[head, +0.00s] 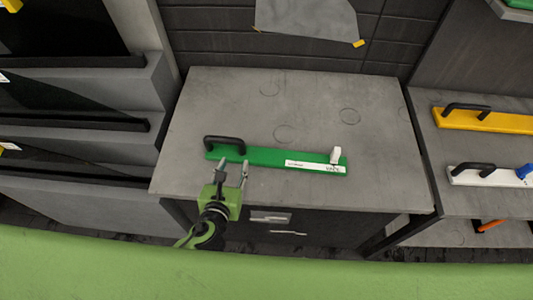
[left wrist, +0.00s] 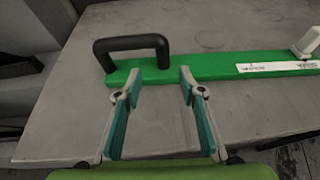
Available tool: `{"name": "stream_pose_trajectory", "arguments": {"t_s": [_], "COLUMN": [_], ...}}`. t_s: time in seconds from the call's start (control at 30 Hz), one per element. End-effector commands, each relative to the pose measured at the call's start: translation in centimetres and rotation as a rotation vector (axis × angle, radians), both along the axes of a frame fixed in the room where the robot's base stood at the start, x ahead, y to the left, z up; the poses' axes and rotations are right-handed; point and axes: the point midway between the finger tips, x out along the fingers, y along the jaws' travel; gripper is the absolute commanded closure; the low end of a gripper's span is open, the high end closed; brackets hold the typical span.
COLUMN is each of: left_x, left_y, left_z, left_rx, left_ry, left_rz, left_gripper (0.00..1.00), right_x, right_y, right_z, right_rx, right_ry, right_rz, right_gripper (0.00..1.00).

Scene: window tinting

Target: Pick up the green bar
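The green bar (head: 262,156) lies flat on the grey cabinet top (head: 210,95). It has a black handle at its left end, a white label on its right part and a white knob at its right end. Nothing is between the fingers. My right gripper is in neither view.
Right of the cabinet, a shelf holds a yellow bar (head: 485,120) and a white bar (head: 490,177) with black handles. Grey racks (head: 75,140) stand at the left. Most of the cabinet top behind the bar is bare.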

Motion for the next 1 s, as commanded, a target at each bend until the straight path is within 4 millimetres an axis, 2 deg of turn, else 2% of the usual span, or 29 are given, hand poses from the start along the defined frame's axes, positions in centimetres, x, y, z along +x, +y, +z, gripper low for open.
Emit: {"name": "stream_pose_trajectory", "arguments": {"t_s": [0.1, 0.37, 0.7, 1.0], "left_x": [1.8, 3.3, 7.1, 7.5], "left_y": [-0.1, -0.3, -1.0, -1.0], "left_z": [-0.6, -1.3, -3.0, -3.3], "left_rx": [0.000, -0.002, -0.002, -0.002], "left_ry": [-0.001, 0.000, 0.000, 0.001], "left_rz": [0.002, 0.003, 0.002, 0.002], "left_gripper": [0.63, 0.63, 0.63, 0.63], "right_x": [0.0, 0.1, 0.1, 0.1], "right_y": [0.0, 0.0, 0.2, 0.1], "right_z": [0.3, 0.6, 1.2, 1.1], "right_rx": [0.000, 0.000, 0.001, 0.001], "right_ry": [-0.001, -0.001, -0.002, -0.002], "right_rz": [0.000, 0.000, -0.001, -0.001], "right_gripper": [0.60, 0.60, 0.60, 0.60]}}
